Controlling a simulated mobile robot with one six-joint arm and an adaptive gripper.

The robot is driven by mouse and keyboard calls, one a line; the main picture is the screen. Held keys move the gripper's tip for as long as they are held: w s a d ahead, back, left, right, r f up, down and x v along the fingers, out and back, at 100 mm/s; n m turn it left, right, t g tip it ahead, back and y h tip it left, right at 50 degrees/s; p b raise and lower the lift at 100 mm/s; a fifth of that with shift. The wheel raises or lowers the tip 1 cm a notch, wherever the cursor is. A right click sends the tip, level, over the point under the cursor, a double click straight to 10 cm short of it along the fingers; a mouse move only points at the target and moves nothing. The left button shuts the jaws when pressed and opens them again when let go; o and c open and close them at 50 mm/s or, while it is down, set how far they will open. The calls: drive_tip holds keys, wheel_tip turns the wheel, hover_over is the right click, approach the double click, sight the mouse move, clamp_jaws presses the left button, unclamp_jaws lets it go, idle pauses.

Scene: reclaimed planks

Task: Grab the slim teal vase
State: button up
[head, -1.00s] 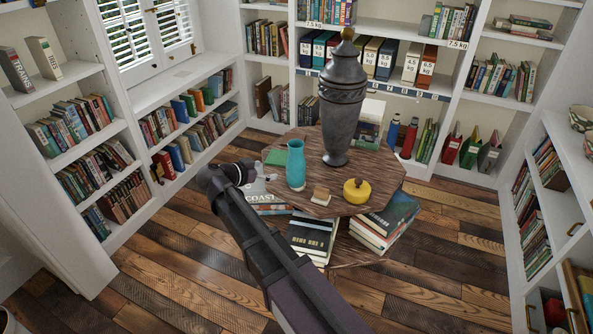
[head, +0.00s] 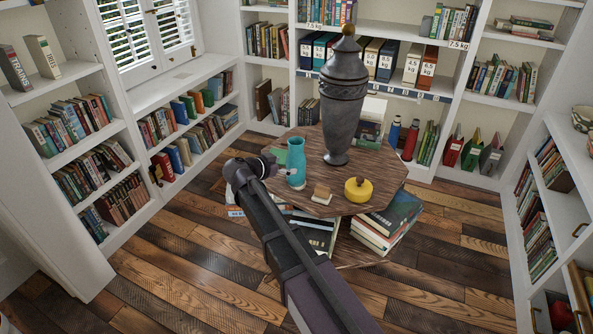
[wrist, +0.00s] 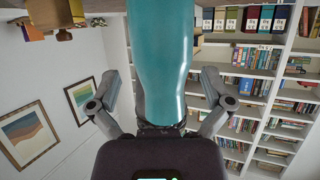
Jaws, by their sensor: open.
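The slim teal vase (head: 296,153) stands upright near the left edge of the wooden table (head: 375,178). In the wrist view the vase (wrist: 163,50) fills the top middle, and its far end is cut off by the frame. My gripper (wrist: 160,77) is open, with one finger on each side of the vase. Gaps show between both fingers and the vase. In the head view my gripper is at the vase's left side, and my arm comes in from the lower right. The gripper's fingers are mostly hidden there.
A tall dark urn (head: 342,115) stands behind and right of the vase. A small tan block (head: 321,195) and a round yellow object (head: 358,190) lie in front. Stacked books (head: 385,232) sit below the tabletop. Bookshelves line the walls.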

sight(289, 165)
drive_tip(key=shift+w+d, duration=0.15)
drive_tip(key=b+x, duration=0.1)
drive_tip(key=x, duration=0.1)
drive_tip(key=b+x, duration=0.1)
drive_tip(key=x, duration=0.1)
drive_tip(key=shift+f, duration=0.3)
drive_tip(key=shift+w+d+f, duration=0.15)
drive_tip(key=shift+w+d, duration=0.05)
drive_tip(key=shift+w, duration=0.2)
idle(0.3)
drive_tip(key=c, duration=1)
